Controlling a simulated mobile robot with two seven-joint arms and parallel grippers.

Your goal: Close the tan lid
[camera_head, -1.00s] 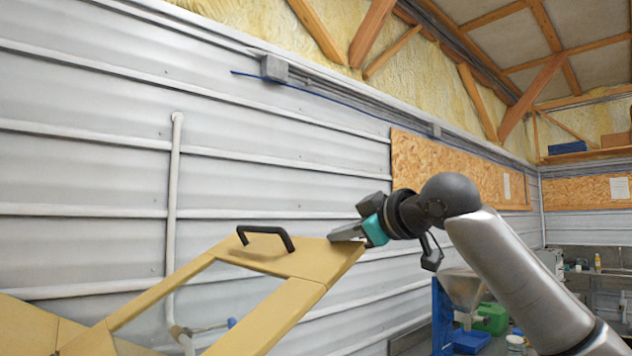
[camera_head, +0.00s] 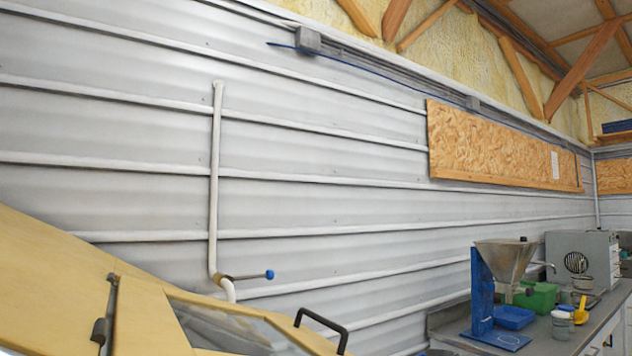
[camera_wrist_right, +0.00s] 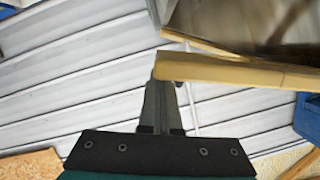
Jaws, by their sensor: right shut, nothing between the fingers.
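The tan lid (camera_head: 148,322) lies low across the bottom left of the head view, a wooden frame around a clear window, tilted down towards the right. Its black handle (camera_head: 322,326) is at the bottom edge of the view, and a dark hinge (camera_head: 104,325) shows at its left side. The lid's lower part is cut off. In the right wrist view my right gripper (camera_wrist_right: 160,88) is shut and empty, its fingertips at a tan wooden edge (camera_wrist_right: 235,73); I cannot tell whether they touch. My left gripper is in neither view.
A bench on the right carries a blue stand with a metal funnel (camera_head: 505,262), a blue tray (camera_head: 513,317), a green container (camera_head: 537,297) and a grey machine (camera_head: 582,256). A pipe with a blue-tipped lever (camera_head: 246,275) runs down the corrugated wall behind the lid.

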